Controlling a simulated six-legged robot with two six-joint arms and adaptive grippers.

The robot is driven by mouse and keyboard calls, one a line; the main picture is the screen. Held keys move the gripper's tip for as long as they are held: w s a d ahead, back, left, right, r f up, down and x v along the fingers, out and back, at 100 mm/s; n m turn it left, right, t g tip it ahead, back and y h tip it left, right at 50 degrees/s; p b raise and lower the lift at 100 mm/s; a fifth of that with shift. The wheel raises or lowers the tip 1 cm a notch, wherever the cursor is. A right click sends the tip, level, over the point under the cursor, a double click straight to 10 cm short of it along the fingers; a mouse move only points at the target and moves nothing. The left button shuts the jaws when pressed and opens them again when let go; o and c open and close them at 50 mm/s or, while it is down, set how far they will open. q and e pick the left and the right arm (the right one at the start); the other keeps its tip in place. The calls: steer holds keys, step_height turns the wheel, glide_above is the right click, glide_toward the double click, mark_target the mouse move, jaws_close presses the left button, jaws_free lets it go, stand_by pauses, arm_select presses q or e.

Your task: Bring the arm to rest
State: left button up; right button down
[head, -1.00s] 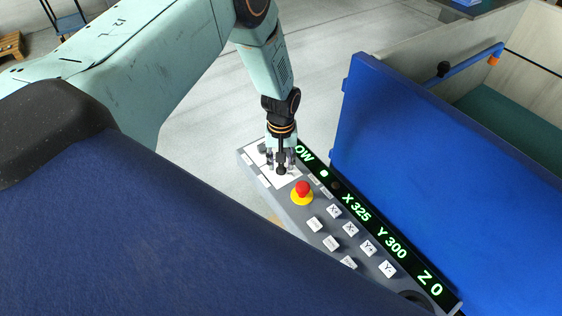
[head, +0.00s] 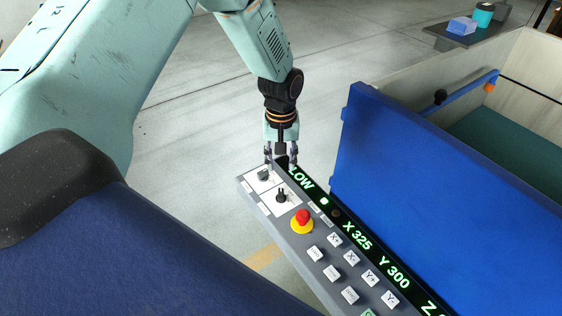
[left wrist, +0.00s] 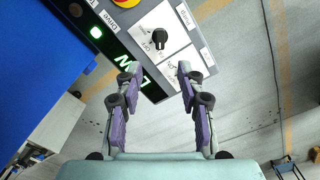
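My left gripper (head: 281,160) hangs above the far end of a grey control panel (head: 290,238), its fingers apart and empty. In the left wrist view the gripper (left wrist: 157,78) shows the same gap between its purple-padded fingers. A black rotary knob (head: 282,196) on a white plate stands clear of the fingers; it also shows in the left wrist view (left wrist: 160,38). A second, grey knob (head: 264,175) sits farther along the panel. My right gripper is out of view.
A red stop button (head: 302,217) on a yellow base and several white keys sit on the panel. Its display (head: 360,235) shows green letters "LOW", X 325 and Y 300. A tall blue panel (head: 410,190) stands close on the right. Open floor lies behind the arm.

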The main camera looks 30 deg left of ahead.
arm_select(q)
steer(key=shift+s, duration=0.1)
steer(key=shift+m+h, duration=0.3)
steer(key=shift+m, duration=0.6)
steer(key=s+d+f, duration=0.1)
steer(key=s+f, duration=0.1)
steer(key=s+d+f, duration=0.2)
steer(key=s+f, duration=0.1)
steer(key=s+d+f, duration=0.1)
steer(key=s+f, duration=0.1)
steer(key=s, duration=0.1)
steer(key=shift+d+f, duration=0.15)
steer(key=shift+f, duration=0.1)
steer(key=s+d+f+m, duration=0.2)
steer(key=s, duration=1)
steer(key=s+d+f+m, duration=0.2)
steer(key=s, duration=1)
step_height(320, 180, down, 18)
steer(key=b, duration=1.8)
steer(key=shift+a+r, duration=0.2)
steer(key=shift+s, duration=0.1)
steer(key=shift+s+d, duration=0.1)
steer(key=shift+d, duration=0.05)
